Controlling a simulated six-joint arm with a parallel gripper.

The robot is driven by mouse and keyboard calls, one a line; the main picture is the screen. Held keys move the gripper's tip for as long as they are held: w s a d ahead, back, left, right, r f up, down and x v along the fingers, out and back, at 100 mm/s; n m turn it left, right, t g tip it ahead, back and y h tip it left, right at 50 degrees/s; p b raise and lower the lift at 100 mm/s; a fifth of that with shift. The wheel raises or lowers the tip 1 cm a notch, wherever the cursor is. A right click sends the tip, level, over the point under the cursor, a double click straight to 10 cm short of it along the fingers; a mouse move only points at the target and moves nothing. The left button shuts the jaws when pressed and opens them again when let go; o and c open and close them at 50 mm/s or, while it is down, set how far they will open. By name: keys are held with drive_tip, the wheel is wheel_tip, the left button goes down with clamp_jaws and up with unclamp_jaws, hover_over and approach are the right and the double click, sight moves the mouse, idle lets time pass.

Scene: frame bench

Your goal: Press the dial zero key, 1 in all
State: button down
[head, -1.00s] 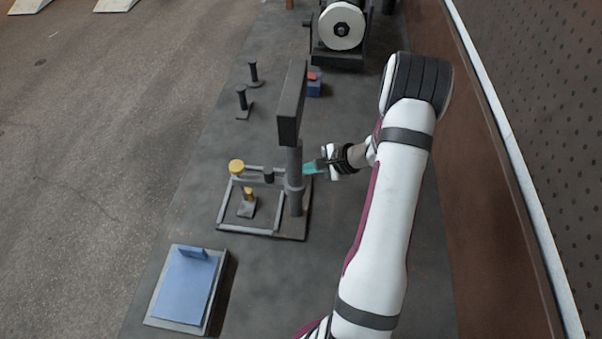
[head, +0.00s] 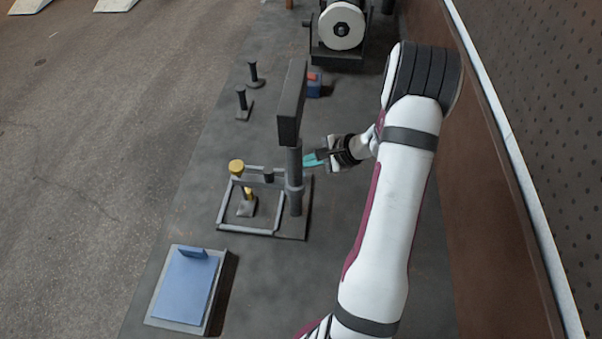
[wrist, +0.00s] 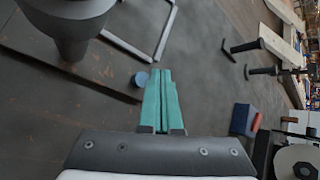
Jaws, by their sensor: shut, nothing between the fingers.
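My gripper (head: 314,160) has teal fingers, shut with nothing between them. It is just right of the grey column of a stand (head: 294,180) that carries a tall dark box (head: 290,103). In the wrist view the fingers (wrist: 161,85) lie side by side, and a small round blue button (wrist: 141,79) shows just left of them, by the edge of the stand's base plate (wrist: 85,70). It may be the dial zero key; no label is readable. I cannot tell whether the fingers touch it. In the head view I cannot make the button out.
A blue block with a red top (head: 314,84) sits behind the stand, also in the wrist view (wrist: 243,118). A grey frame with yellow-topped posts (head: 237,167) is left of the column. Two dark pegs (head: 242,102), a blue pad (head: 186,288) and a white-wheeled machine (head: 341,27) stand around.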

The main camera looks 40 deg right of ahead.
wheel_tip(320, 180, up, 4)
drive_tip(key=shift+f, duration=0.1)
idle(0.9)
